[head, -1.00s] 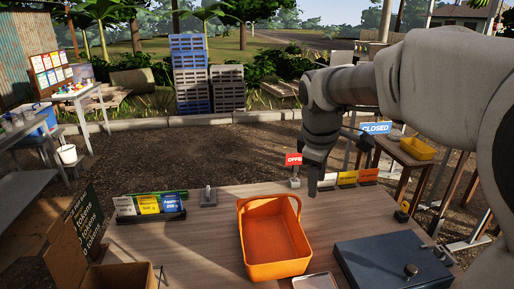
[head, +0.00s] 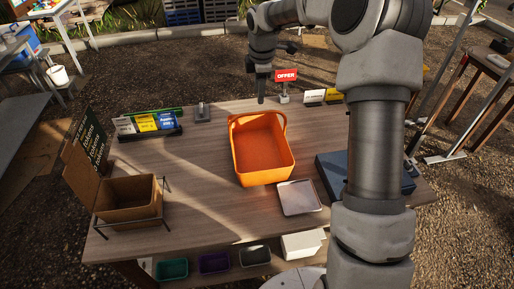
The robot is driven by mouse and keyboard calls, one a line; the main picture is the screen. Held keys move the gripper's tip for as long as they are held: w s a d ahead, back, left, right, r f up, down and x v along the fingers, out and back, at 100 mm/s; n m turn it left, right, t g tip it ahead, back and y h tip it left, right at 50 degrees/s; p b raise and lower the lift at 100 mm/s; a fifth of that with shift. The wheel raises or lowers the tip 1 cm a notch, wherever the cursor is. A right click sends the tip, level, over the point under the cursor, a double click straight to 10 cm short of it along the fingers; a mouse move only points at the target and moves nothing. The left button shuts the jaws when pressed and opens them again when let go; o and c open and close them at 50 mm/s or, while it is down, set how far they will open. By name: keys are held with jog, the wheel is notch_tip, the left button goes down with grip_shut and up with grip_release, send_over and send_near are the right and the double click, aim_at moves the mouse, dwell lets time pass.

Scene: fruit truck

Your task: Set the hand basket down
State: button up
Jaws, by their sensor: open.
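The orange hand basket (head: 263,174) stands upright on the wooden table (head: 210,225), near its middle. It looks empty inside, and its handle is folded down along the far rim. My gripper (head: 261,98) is above the far edge of the basket, pointing down, apart from it as far as I can see. It is open and holds nothing. The far part of the handle lies close below the fingers; the exact gap cannot be told.
A silver tray (head: 299,198) lies just right of the basket, with a dark blue box (head: 334,181) beyond it. A brown crate (head: 129,200) stands at the left. Cards (head: 147,124) and an OFFER sign (head: 286,76) line the far edge. Table left of the basket is clear.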

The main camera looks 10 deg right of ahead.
aim_at(258, 113)
jog(key=f, duration=0.3)
jog(key=w+f, duration=0.1)
jog(key=f, duration=0.3)
jog(key=w+f+p, duration=0.1)
jog(key=f, duration=0.2)
jog(key=shift+w+f, duration=0.1)
jog(key=shift+f, duration=0.25)
grip_shut()
dwell(1.0)
